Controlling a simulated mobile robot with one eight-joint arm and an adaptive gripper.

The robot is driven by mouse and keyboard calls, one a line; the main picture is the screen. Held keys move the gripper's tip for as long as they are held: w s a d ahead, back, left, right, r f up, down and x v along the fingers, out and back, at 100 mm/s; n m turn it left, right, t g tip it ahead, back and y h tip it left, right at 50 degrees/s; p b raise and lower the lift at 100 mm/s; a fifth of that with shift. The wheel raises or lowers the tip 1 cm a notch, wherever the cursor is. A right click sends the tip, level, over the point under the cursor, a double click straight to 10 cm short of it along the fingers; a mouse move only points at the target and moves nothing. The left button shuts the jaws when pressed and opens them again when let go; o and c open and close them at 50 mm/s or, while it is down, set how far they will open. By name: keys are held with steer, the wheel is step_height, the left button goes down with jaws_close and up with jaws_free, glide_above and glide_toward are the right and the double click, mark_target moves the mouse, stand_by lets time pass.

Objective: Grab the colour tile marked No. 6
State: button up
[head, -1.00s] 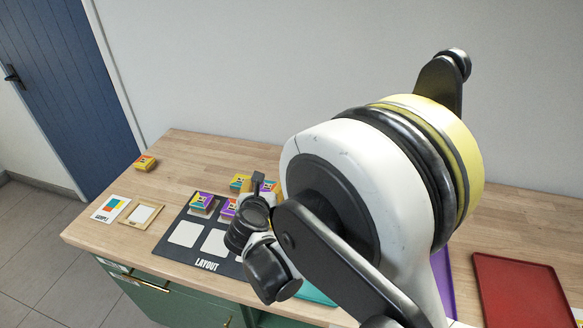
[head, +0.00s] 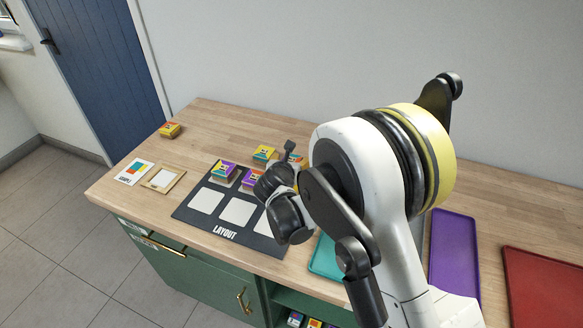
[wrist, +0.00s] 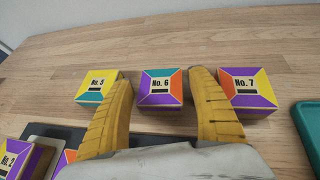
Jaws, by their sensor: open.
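The tile marked No. 6 (wrist: 161,87) is a block with a teal, orange and purple top. In the wrist view it lies on the bare wood just beyond the black layout board. My gripper (wrist: 159,76) is open. Its two yellow fingers appear on either side of the No. 6 tile, with a gap on each side; I cannot tell how high they are above it. Tile No. 5 (wrist: 97,87) is by the left finger and tile No. 7 (wrist: 249,91) is by the right finger. In the head view my arm hides the gripper, and I cannot make out No. 6 there.
The layout board (head: 225,232) has white squares and tiles on its back row. Tile No. 2 (wrist: 14,158) shows at lower left. Teal (head: 324,258), purple (head: 453,250) and red (head: 545,285) trays are right.

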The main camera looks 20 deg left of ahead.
steer(key=c, duration=1.1)
steer(key=shift+o, duration=0.2)
steer(key=shift+r, duration=0.1)
